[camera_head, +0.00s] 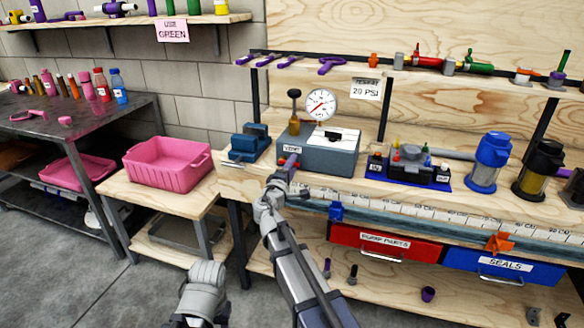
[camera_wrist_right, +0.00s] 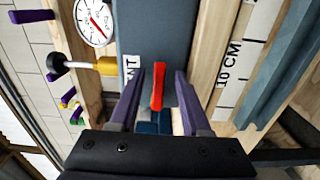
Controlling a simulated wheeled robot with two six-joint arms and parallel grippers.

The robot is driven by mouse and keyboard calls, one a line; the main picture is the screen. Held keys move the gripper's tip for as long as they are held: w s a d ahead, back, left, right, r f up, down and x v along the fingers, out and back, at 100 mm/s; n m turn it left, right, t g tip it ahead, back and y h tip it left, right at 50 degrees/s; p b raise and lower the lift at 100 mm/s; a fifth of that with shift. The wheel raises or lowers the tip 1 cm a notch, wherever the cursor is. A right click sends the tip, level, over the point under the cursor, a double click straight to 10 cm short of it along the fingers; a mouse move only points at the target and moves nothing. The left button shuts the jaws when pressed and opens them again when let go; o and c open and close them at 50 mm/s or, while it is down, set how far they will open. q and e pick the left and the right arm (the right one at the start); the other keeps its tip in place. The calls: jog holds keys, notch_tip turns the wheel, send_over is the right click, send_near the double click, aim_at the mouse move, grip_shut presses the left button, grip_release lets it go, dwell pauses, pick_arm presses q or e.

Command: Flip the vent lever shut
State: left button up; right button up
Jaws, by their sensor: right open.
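The grey-blue vent box (camera_head: 330,158) stands on the workbench, with a white label reading VENT on its front. The red vent lever (camera_wrist_right: 157,88) shows in the right wrist view, sticking out beside the label. My right gripper (camera_head: 287,166) is at the front left of the box. Its two purple fingers, open, lie on either side of the lever, with a visible gap on each side. In the head view the lever is hidden behind the gripper or too small to make out.
A round gauge (camera_head: 321,104) and a brass plunger with a dark knob (camera_head: 294,94) rise behind the box. A blue vise-like block (camera_head: 250,142) stands left of it. A black pump unit (camera_head: 408,167) stands to the right. A ruler strip (camera_head: 400,202) runs along the bench front.

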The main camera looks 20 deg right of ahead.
jog(key=v, duration=0.7)
jog(key=shift+s+a, duration=0.25)
jog(key=shift+s, duration=0.1)
